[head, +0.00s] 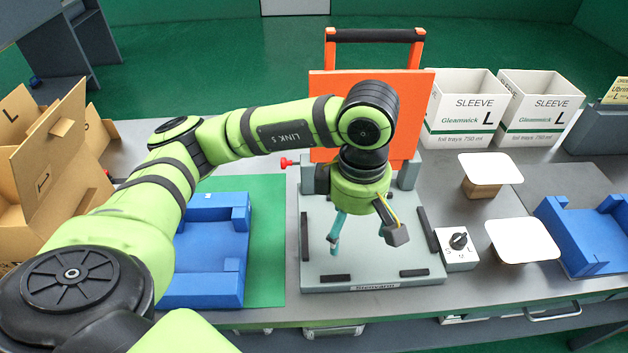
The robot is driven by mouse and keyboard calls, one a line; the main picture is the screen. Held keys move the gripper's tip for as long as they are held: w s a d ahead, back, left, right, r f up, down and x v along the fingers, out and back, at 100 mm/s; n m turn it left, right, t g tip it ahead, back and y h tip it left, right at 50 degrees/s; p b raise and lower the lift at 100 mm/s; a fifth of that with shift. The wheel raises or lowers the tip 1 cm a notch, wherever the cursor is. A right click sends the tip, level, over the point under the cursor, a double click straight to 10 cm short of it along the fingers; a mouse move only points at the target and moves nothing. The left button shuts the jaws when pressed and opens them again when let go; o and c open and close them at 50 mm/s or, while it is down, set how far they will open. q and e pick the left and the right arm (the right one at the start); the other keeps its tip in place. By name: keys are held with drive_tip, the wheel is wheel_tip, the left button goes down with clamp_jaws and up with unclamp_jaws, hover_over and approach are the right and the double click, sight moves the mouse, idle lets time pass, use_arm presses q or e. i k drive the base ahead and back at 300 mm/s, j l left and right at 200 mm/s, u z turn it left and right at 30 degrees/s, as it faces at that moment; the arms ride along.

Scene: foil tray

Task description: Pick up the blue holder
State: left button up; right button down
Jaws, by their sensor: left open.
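One blue holder (213,265) with raised corner blocks lies on the green mat (265,240) left of centre; my left arm covers part of its left side. A second blue holder (590,240) of similar form is at the right edge, partly cut off. My left gripper (367,234) points down over the grey base plate (372,262) of the orange-panelled device. Its fingers are spread and nothing shows between them. It is to the right of the holder on the mat and apart from both holders. My right gripper is not in view.
The orange panel (415,110) with a black-handled frame stands behind my gripper. A dial box (456,250) and two white-topped blocks (490,168) (523,241) stand to the right. Two white sleeve boxes (462,120) (540,118) are at the back. An open cardboard box (50,155) is at left.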

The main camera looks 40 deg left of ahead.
sight(590, 242)
drive_tip(key=u, duration=0.7)
drive_tip(key=z, duration=1.4)
